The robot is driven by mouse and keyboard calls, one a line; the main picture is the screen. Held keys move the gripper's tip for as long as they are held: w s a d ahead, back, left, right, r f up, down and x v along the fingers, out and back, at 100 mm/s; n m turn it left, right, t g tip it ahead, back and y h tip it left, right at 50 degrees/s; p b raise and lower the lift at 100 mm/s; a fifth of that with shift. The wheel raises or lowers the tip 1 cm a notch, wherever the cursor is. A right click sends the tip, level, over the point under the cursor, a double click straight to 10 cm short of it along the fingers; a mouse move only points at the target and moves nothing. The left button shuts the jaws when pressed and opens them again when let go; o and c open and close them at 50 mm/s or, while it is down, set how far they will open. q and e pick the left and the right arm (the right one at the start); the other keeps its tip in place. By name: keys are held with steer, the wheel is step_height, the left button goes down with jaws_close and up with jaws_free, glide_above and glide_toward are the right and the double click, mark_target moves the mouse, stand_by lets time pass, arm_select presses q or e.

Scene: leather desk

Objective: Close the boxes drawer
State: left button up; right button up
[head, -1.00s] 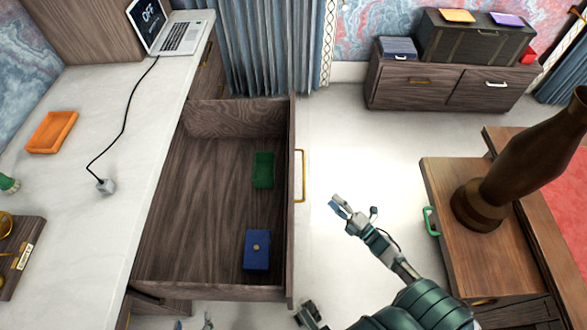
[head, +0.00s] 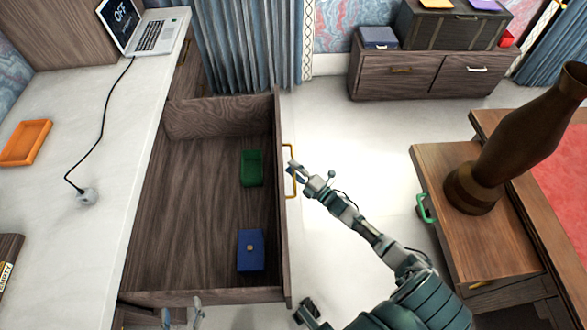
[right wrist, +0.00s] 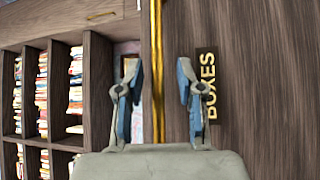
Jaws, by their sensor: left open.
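The boxes drawer (head: 195,205) stands pulled open from under the white desk. Its wooden front carries a gold handle (head: 290,149). A dark label reading BOXES (right wrist: 207,87) shows on the front in the right wrist view. My right gripper (head: 295,170) is at the handle; in the right wrist view its spread fingers (right wrist: 158,82) are on either side of the gold bar (right wrist: 157,40), with gaps visible. My left gripper (head: 181,316) is open at the bottom edge of the head view, below the drawer's near side, partly cut off.
A green box (head: 251,168) and a blue box (head: 251,250) lie in the drawer. The desk (head: 100,180) holds a laptop (head: 150,28) and an orange tray (head: 25,142). A brown vase (head: 515,135) stands on a wooden cabinet at right. Pale floor is free between.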

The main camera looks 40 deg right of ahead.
steer(key=shift+a, duration=0.1)
steer(key=shift+c, duration=1.2)
steer(key=c, duration=0.4)
jaws_close()
